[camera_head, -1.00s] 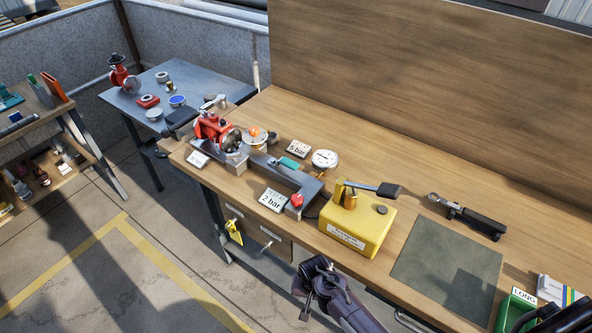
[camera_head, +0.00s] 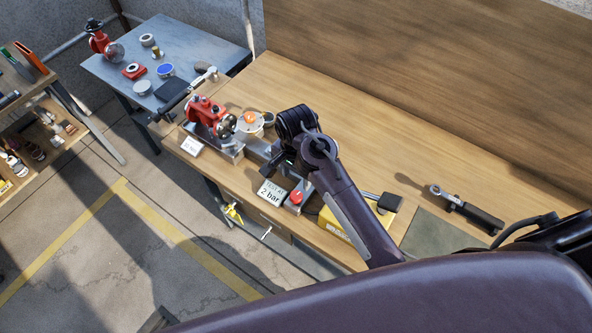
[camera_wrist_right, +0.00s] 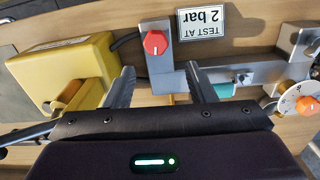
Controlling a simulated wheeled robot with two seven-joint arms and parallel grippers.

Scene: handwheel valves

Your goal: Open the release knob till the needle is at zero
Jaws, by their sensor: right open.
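The red knob (camera_head: 296,197) sits on the grey fixture's near end, beside the "TEST AT 2 bar" card (camera_head: 271,192). It also shows in the right wrist view (camera_wrist_right: 155,43), beyond the gap between the fingertips. My right gripper (camera_head: 287,178) is over the fixture close to the knob. Its two fingers stand apart with nothing between them (camera_wrist_right: 160,72), not touching the knob. The round pressure gauge and its needle are hidden behind my right arm, so I cannot read it. My left gripper is not in view.
The yellow box (camera_head: 335,226) is partly covered by my right arm; its lever (camera_head: 388,202) shows. A red valve (camera_head: 205,111) and an orange-centred dial (camera_head: 249,121) stand left on the fixture. A black-handled wrench (camera_head: 467,210) lies right. The bench back is clear.

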